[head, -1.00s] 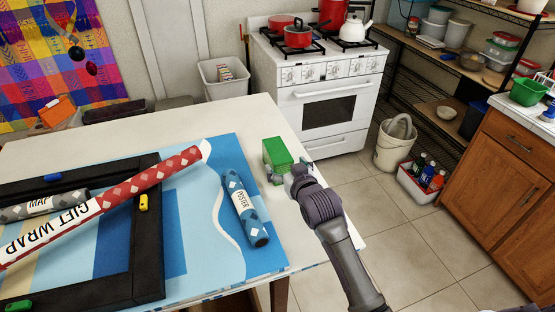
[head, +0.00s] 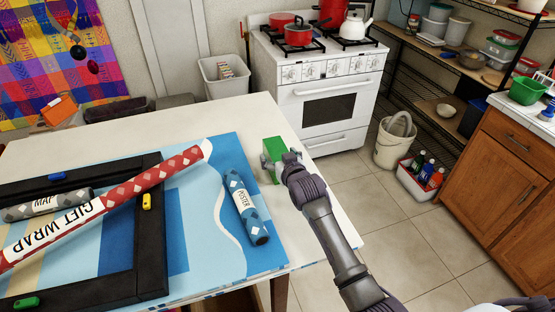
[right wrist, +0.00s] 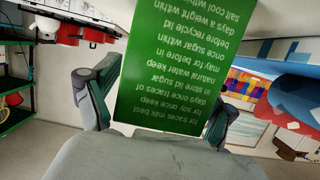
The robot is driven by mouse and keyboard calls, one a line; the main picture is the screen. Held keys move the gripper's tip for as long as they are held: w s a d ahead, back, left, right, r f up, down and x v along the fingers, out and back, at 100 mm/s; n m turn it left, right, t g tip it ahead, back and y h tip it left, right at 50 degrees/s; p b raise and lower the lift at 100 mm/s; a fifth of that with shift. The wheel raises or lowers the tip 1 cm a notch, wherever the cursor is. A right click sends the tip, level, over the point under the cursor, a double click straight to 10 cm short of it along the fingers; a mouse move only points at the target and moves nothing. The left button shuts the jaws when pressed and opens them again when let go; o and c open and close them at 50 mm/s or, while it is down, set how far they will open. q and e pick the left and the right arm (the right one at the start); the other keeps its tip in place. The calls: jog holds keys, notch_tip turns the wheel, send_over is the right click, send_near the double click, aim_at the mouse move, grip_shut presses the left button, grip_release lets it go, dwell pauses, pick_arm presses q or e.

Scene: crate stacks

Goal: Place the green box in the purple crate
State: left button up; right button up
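The green box (head: 273,147) stands upright near the right edge of the white table. My right gripper (head: 279,160) reaches it from the right, with one finger on each side of it. In the right wrist view the green box (right wrist: 175,75), printed with white text, fills the space between the fingers (right wrist: 168,100). Both fingers lie along its sides with no clear gap, so the gripper looks shut on it. The box's base is partly hidden by the gripper, and I see no lift off the table. The purple crate and my left gripper are in neither view.
A blue poster tube (head: 245,208) lies left of the box. A red gift-wrap roll (head: 160,172), a grey map tube (head: 45,205) and a black frame (head: 150,245) lie further left on the table (head: 90,143).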

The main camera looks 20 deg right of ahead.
jog(key=shift+r, duration=0.1)
jog(key=c, duration=1.1)
